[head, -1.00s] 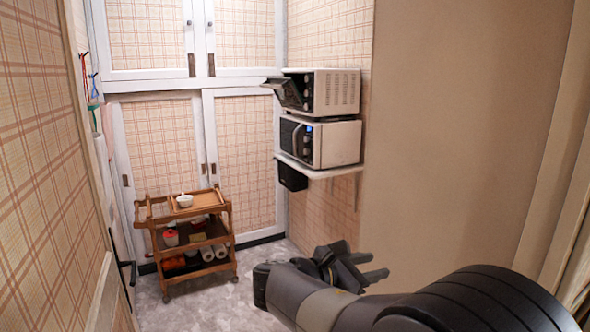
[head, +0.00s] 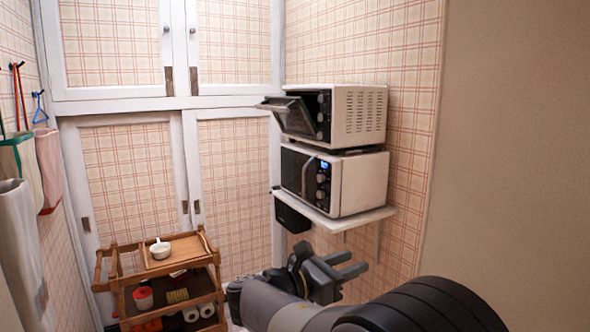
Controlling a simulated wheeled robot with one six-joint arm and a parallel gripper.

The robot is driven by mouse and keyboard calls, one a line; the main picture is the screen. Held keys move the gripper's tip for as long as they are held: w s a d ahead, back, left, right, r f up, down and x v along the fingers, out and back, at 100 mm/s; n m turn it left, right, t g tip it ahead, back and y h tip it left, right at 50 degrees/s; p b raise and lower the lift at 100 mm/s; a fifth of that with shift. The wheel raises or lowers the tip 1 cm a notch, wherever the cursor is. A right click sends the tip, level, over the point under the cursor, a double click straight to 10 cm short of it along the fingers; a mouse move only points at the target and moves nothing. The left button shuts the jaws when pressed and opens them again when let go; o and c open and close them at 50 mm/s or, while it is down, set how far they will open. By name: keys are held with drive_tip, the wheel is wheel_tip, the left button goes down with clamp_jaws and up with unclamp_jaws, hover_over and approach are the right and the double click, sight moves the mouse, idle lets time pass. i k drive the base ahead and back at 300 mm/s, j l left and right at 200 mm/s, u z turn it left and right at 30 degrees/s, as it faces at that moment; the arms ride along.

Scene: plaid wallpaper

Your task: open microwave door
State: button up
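The microwave (head: 360,182) is white with a dark front, a curved handle (head: 307,174) and a small lit blue display. It stands on a wall shelf, and its door looks shut. A second white oven (head: 358,114) sits on top of it, with its glass door (head: 287,115) tilted down and open. My gripper (head: 358,264) is in front of and below the shelf, apart from the microwave. Its two fingers point right with a gap between them, and nothing is held.
The white shelf (head: 378,216) juts from the plaid right wall, with a black box (head: 291,217) under its left end. A wooden trolley (head: 207,249) with a white bowl (head: 160,250) stands at lower left. Cloths hang on the left wall. A beige wall (head: 515,150) fills the right.

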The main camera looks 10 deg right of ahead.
sight(297, 177)
drive_tip(key=i+j, duration=0.15)
drive_tip(key=i, duration=0.8)
drive_tip(key=i+j, duration=0.1)
drive_tip(key=i, duration=0.85)
